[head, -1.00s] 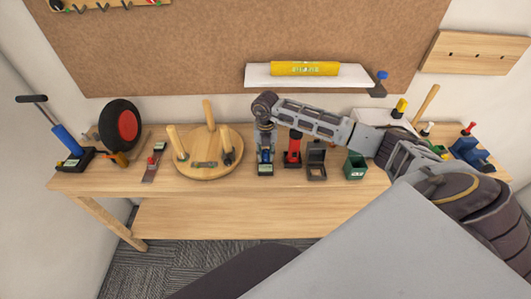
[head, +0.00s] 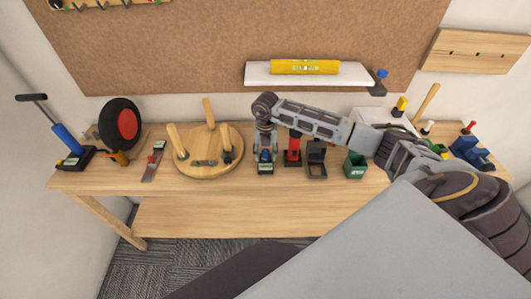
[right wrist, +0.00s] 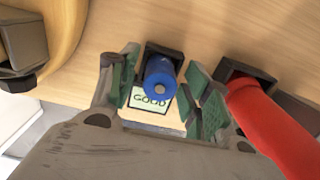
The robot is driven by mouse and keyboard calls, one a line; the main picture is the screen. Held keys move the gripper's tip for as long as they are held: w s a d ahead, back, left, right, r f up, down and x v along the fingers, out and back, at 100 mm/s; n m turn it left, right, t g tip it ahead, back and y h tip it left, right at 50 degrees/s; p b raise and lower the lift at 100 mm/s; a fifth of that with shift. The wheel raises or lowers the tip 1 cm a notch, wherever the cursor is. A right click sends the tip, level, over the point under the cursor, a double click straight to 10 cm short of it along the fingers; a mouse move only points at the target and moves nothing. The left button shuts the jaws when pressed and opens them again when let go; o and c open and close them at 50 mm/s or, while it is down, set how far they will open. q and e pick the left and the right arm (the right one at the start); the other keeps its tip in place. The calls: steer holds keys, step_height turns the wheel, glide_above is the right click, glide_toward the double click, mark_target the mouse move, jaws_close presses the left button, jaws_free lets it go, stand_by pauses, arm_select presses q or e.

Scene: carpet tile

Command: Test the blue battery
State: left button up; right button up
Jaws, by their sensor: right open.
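The blue battery (head: 265,156) stands upright in a black tester (head: 265,170) on the workbench. In the right wrist view the blue battery (right wrist: 161,78) shows end-on, and the tester's screen (right wrist: 150,102) reads "GOOD". My right gripper (head: 265,146) points down over the battery. Its green-padded fingers (right wrist: 160,95) are open, one on each side of the battery, with gaps showing between them and it. My left gripper is not in view.
A red cylinder (head: 293,149) stands in a black holder close to the right of the tester. Further right are an open black box (head: 316,160) and a green bin (head: 355,165). A round wooden stool (head: 208,165) lies legs-up to the left.

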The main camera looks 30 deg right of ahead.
mark_target(265, 151)
steer(key=shift+r, duration=0.1)
step_height(265, 151, up, 12)
steer(key=b, duration=0.1)
steer(key=shift+b, duration=0.3)
stand_by(0.4)
steer(key=shift+a, duration=0.1)
stand_by(0.6)
